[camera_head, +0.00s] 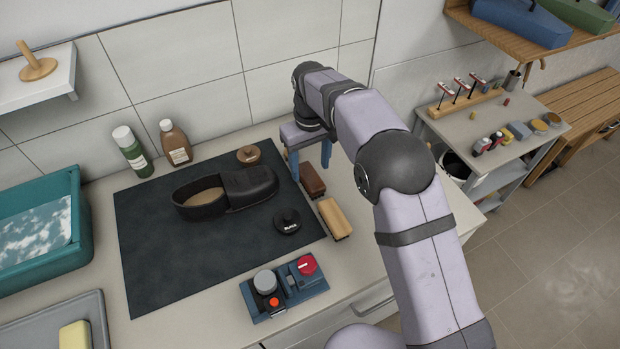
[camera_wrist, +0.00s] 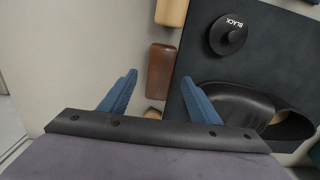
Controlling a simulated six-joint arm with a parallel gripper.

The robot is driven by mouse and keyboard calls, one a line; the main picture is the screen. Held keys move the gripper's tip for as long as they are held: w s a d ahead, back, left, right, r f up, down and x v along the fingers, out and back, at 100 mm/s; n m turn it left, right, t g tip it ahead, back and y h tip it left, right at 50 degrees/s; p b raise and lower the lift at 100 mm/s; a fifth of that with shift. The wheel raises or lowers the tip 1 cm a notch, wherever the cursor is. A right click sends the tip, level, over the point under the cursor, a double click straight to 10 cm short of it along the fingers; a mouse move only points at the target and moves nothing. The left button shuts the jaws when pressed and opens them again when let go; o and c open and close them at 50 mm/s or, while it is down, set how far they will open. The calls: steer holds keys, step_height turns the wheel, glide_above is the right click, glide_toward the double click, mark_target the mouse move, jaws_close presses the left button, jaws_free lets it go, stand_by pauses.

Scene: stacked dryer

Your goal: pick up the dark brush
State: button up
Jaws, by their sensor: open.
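The dark brush, with a brown wooden back (camera_head: 312,180), lies on the counter at the right edge of the dark mat. In the wrist view, the dark brush (camera_wrist: 160,71) lies ahead of and between the two fingers. My gripper (camera_head: 310,172) has blue fingers pointing down at the brush's far end. It also shows in the wrist view (camera_wrist: 157,83), open and empty, with a finger on either side. A light wooden brush (camera_head: 335,218) lies just nearer than the dark one; it also shows in the wrist view (camera_wrist: 171,12).
A black shoe (camera_head: 225,190), a black polish tin (camera_head: 287,221) and a brown tin (camera_head: 248,155) sit on the dark mat (camera_head: 160,265). A blue control box (camera_head: 285,287) stands at the front. Two bottles stand by the wall.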

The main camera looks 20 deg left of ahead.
mark_target(310, 175)
steer(key=shift+f+p, duration=1.45)
steer(key=shift+f, duration=1.15)
steer(key=c, duration=1.2)
